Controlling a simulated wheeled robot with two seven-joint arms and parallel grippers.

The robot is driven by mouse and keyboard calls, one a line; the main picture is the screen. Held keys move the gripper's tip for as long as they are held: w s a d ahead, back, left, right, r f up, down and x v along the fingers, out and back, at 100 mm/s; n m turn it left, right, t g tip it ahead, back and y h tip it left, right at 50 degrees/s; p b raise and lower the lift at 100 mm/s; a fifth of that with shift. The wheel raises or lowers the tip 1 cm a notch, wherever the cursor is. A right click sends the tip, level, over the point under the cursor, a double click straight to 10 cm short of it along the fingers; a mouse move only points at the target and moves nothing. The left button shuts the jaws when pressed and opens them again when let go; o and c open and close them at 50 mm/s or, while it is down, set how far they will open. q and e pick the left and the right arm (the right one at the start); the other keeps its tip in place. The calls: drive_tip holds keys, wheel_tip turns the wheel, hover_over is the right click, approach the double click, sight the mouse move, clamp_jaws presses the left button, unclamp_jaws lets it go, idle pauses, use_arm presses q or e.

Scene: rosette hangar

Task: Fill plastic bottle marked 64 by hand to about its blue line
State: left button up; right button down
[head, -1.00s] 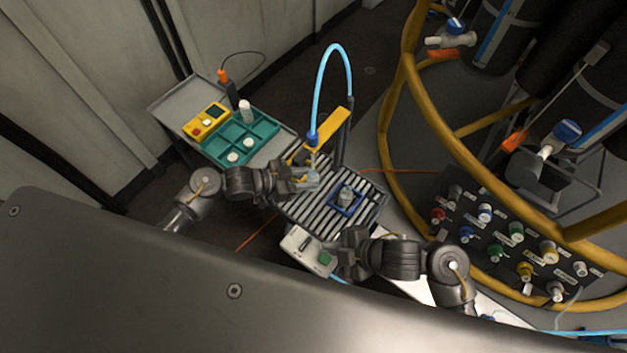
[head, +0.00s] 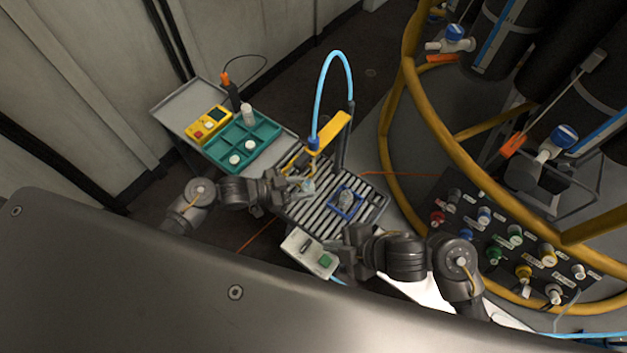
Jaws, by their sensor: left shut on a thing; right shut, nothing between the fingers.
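My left gripper (head: 291,187) is shut on a small clear bottle (head: 306,186), beside and below the yellow filling arm with the blue hose. I cannot read a mark, a blue line or a liquid level on this bottle. A second clear bottle (head: 346,198) stands in a blue square frame (head: 336,210) on the slatted grate. My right gripper (head: 343,264) is shut and empty, just right of the pale control box (head: 301,247) with the green button (head: 326,260). It seems apart from the button.
The slatted grate (head: 314,213) lies under the filling arm (head: 327,127). A side table (head: 176,106) at the left bears a teal tray (head: 266,135) with white-capped bottles and a yellow meter (head: 209,124). A valve panel (head: 470,222) and yellow rails (head: 437,117) are at the right.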

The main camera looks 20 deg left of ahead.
use_arm(q)
drive_tip(key=s+a+p, duration=0.2)
drive_tip(key=s, duration=0.4)
drive_tip(key=shift+a, duration=0.2)
idle(0.4)
